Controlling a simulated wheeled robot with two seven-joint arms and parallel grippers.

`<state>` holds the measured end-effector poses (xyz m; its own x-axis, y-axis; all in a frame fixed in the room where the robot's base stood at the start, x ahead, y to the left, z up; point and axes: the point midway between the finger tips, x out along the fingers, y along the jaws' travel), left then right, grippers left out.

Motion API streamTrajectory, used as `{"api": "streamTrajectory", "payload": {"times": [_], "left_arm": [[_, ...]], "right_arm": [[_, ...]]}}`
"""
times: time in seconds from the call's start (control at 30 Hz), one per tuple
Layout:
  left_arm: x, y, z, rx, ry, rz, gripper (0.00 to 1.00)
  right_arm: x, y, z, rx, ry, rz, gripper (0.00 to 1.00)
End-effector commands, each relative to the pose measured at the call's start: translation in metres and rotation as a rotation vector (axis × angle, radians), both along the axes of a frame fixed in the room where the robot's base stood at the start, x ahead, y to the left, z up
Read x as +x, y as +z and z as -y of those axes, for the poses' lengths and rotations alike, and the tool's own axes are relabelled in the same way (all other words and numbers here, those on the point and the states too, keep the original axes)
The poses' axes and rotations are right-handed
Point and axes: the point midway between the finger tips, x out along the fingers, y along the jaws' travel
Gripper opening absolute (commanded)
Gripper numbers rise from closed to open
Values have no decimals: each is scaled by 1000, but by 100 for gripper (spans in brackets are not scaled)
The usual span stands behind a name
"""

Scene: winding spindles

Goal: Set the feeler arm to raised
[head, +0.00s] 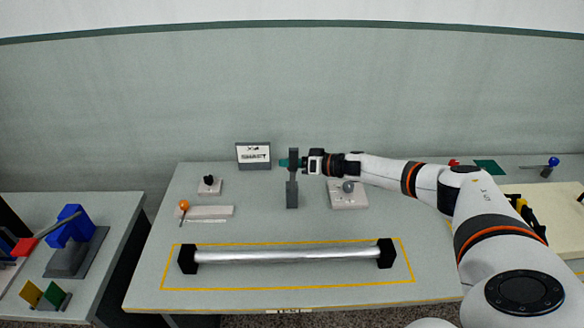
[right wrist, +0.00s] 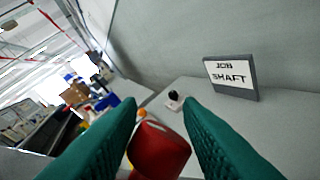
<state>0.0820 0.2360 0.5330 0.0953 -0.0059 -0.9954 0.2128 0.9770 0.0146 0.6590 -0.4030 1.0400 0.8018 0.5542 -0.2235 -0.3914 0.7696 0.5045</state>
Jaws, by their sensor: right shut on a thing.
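A dark grey upright post (head: 292,195) stands at the back middle of the table, with a wider upright piece at its top. I take it for the feeler's stand, but which part is the feeler arm is unclear. My right gripper (head: 285,162) reaches in from the right at the height of the post's top. One teal fingertip shows just left of the post. In the right wrist view the teal fingers stand on both sides of a red grip (right wrist: 158,152), and the gripper is shut on it. The post hides this grip in the head view. My left gripper is out of view.
A "JOB SHAFT" sign (head: 253,155) stands behind. Left are a black-knobbed box (head: 209,186) and an orange-knobbed slide plate (head: 212,212); right is a grey-knobbed box (head: 348,196). A silver shaft (head: 290,255) with black ends lies in front inside a yellow outline.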

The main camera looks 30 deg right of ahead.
Motion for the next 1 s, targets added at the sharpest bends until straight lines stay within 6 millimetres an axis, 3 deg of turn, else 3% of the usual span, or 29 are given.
{"api": "streamTrajectory", "payload": {"times": [0.67,0.7,0.8,1.0], "left_arm": [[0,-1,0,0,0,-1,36],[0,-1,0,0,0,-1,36],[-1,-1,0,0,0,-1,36],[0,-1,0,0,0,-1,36]], "right_arm": [[-1,-10,4,-16,-5,-14,0],[-2,-10,3,-16,-5,-14,37],[-2,-10,3,-15,-3,-14,51],[-1,-8,2,-12,-3,-13,51]]}}
